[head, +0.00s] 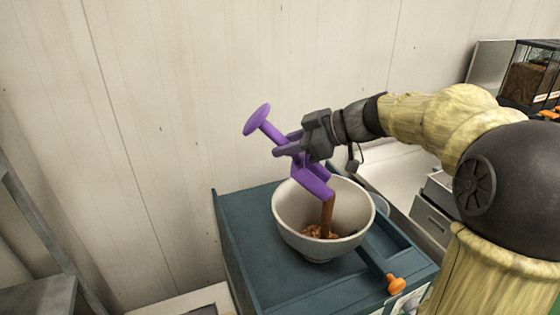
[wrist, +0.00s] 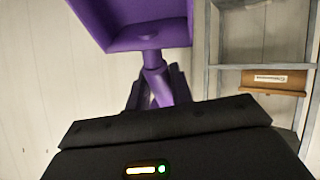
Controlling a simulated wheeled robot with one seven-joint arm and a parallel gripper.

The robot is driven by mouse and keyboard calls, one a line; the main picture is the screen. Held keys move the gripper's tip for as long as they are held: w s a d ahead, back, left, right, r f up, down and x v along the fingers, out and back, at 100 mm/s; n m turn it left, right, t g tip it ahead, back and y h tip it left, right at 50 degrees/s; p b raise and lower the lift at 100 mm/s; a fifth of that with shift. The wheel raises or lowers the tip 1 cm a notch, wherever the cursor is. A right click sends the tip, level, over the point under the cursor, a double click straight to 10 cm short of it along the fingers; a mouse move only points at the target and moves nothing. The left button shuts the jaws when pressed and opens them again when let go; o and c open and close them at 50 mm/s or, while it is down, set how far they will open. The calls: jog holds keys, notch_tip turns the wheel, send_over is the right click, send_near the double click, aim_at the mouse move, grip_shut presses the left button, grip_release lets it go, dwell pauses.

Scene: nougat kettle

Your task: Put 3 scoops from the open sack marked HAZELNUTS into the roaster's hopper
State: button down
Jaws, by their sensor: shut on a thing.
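My gripper (head: 291,148) is shut on the handle of a purple scoop (head: 312,180), above a pale bowl-shaped hopper (head: 352,243). The scoop is tipped with its open end down. A brown stream (head: 327,215) runs from it into the hopper, and a small brown heap (head: 318,232) lies at the bottom. The hopper sits on a teal machine (head: 245,235), which looks like the roaster. In the wrist view the scoop's bowl (wrist: 135,38) looks empty from the side that shows. No sack marked HAZELNUTS can be made out.
An orange-knobbed handle (head: 396,285) sticks out at the machine's front right. A pale wall stands close behind. A grey frame (head: 35,215) is at the left. A glass-sided case (head: 530,82) with brown contents is at the far right. A shelf in the wrist view holds a brown labelled object (wrist: 275,82).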

jog(key=shift+s+d+r+m+t+y+b, duration=0.15)
jog(key=shift+d+r+y+b, duration=0.35)
jog(key=shift+b, duration=0.5)
jog(key=shift+s+d+r+m+t+y+b, duration=0.1)
jog(key=shift+d+r+t+y+b, duration=0.15)
jog(key=shift+d+y+b, duration=0.6)
jog(key=shift+s+d+r+m+t+y+b, duration=0.1)
jog(key=shift+d+r+t+y+b, duration=0.25)
jog(key=shift+b, duration=0.8)
jog(key=shift+d+r+y+b, duration=0.5)
jog(key=shift+d+r+b, duration=0.15)
jog(key=shift+r, duration=0.1)
notch_tip(320, 180, up, 5)
jog(key=g+h+p, duration=0.1)
jog(key=h+p, duration=0.3)
jog(key=p, duration=0.1)
jog(key=n+g+h+p, duration=0.1)
jog(key=h+p, duration=0.3)
jog(key=p, duration=0.1)
jog(key=n+g+h+p, duration=0.1)
jog(key=h+p, duration=0.3)
jog(key=p, duration=0.1)
jog(key=shift+g+h, duration=0.25)
jog(key=shift+h, duration=0.05)
